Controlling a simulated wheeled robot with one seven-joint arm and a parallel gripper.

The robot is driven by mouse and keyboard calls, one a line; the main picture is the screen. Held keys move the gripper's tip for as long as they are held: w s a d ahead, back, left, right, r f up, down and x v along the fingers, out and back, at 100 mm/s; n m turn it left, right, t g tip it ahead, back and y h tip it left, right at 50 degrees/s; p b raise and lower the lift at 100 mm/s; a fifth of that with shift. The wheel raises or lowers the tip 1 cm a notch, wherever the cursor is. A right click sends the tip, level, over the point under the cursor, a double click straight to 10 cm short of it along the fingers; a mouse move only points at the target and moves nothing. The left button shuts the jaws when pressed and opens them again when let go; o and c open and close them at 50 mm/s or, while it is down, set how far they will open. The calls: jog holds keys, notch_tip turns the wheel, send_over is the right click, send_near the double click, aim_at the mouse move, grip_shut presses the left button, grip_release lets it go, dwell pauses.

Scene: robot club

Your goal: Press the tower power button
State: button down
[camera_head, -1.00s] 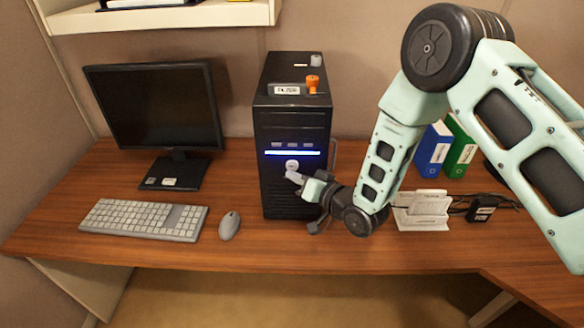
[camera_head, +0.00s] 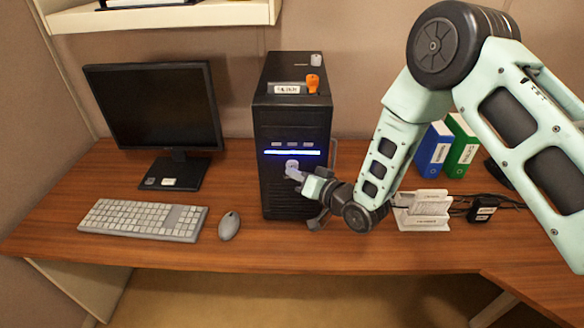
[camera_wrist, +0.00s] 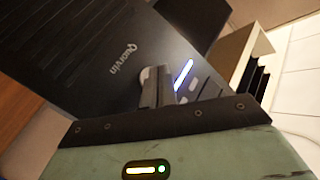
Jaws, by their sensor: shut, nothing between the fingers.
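The black computer tower (camera_head: 290,126) stands upright on the desk, with a lit blue strip (camera_head: 292,152) across its front. The round pale power button (camera_head: 291,164) is just below the strip. My gripper (camera_head: 294,175) is shut and empty, its fingertips at the button's lower right edge. In the wrist view the shut fingers (camera_wrist: 156,88) point at the dark tower front (camera_wrist: 110,60), beside the blue strip (camera_wrist: 183,73). They partly cover the button there, and I cannot tell whether they touch it.
A monitor (camera_head: 155,105), keyboard (camera_head: 145,219) and mouse (camera_head: 229,226) are left of the tower. Blue (camera_head: 434,150) and green (camera_head: 460,150) binders and a white stand (camera_head: 424,210) are right, behind or beside my arm. An orange item (camera_head: 313,84) sits on top of the tower.

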jog(key=shift+w, duration=0.5)
dwell(0.5)
jog(key=shift+s, duration=0.1)
jog(key=shift+s+b, duration=0.35)
jog(key=shift+s, duration=0.5)
jog(key=s+b, duration=0.1)
jog(key=s, duration=0.5)
jog(key=shift+a, duration=0.1)
dwell(0.3)
jog(key=s+d+r+n+g+h, duration=0.2)
jog(key=s+d+r+g+h, duration=0.1)
jog(key=s, duration=0.6)
jog(key=s+d+r+n+g+h, duration=0.2)
jog(key=s+d+r+g+h, duration=0.2)
jog(key=s, duration=0.5)
jog(key=s+d+r+n+g+h, duration=0.2)
jog(key=s+d+r+g+h, duration=0.1)
jog(key=s+d+r+g, duration=0.2)
jog(key=s+r, duration=0.2)
jog(key=s, duration=0.2)
jog(key=shift+s+d+r+n+h, duration=0.15)
jog(key=shift+s+d+n+h, duration=0.15)
jog(key=shift+d, duration=0.05)
